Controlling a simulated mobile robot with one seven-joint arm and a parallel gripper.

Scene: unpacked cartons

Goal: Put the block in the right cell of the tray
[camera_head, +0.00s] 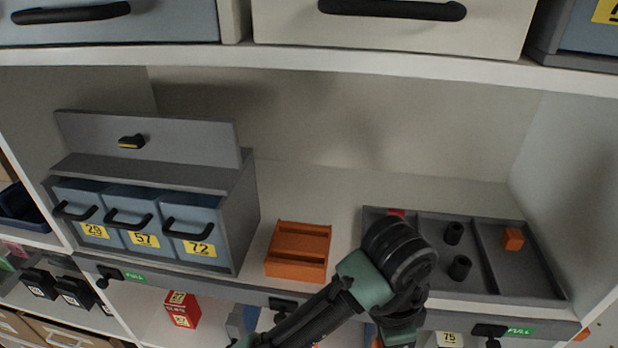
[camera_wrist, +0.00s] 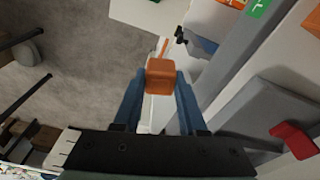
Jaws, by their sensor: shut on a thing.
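An orange block (camera_wrist: 160,78) sits between the two blue fingers of my gripper (camera_wrist: 159,92) in the wrist view; the gripper is shut on it. The grey tray (camera_head: 540,290) stands on the shelf at the right in the head view, with three cells side by side. Its right cell holds a small orange piece (camera_head: 513,239). The middle cell holds two black cylinders (camera_head: 459,267). A red piece (camera_head: 396,212) shows in the left cell, which my arm partly hides. In the head view my arm reaches low in front of the tray, and the fingers cannot be made out.
An orange slotted holder (camera_head: 298,252) stands left of the tray. A grey cabinet (camera_head: 242,215) with numbered blue drawers is farther left. The shelf's front edge bears black clamps and green labels. In the wrist view, the held block is over the floor beyond that edge.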

